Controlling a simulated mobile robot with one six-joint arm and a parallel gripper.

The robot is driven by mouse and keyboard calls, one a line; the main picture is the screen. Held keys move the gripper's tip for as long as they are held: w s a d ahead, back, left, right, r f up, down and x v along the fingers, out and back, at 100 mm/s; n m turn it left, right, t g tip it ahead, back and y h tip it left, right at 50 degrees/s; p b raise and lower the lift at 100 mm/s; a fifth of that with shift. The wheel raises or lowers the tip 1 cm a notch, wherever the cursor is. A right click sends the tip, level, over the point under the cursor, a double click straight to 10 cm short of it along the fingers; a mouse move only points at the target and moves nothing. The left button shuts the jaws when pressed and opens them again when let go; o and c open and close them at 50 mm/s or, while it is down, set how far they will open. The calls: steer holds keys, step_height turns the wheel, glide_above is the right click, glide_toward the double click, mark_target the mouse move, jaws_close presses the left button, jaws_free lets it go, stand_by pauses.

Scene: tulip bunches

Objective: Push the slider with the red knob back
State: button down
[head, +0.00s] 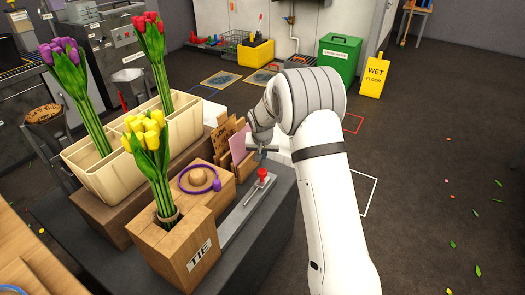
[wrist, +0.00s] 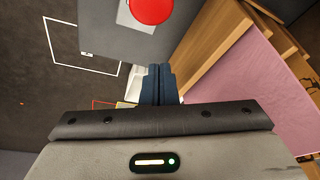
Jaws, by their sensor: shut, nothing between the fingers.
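The slider's red knob (head: 263,173) stands up on a grey metal track (head: 240,212) along the right side of the wooden TIE block (head: 185,250). In the wrist view the round red knob (wrist: 151,8) is at the top edge, partly cut off, beyond my fingertips. My gripper (wrist: 157,72) has its dark fingers together with nothing between them. In the head view my gripper (head: 262,150) is just behind the knob, near the far end of the track, and partly hidden by my arm. A gap shows between fingers and knob in the wrist view.
Wooden card holders with a pink card (head: 239,145) stand close left of my gripper. A purple ring (head: 200,180) lies on the wooden block. Yellow tulips (head: 148,140) stand in the block. A cream planter (head: 95,165) holds purple and red tulips. Floor right of the bench is open.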

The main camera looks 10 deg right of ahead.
steer(key=shift+s+f, duration=0.2)
steer(key=shift+f, duration=0.4)
steer(key=shift+s+a+r+b, duration=0.15)
steer(key=shift+s+b, duration=0.15)
steer(key=shift+s, duration=0.55)
steer(key=shift+s+a+b, duration=0.15)
steer(key=shift+s+b, duration=0.15)
steer(key=shift+s, duration=0.5)
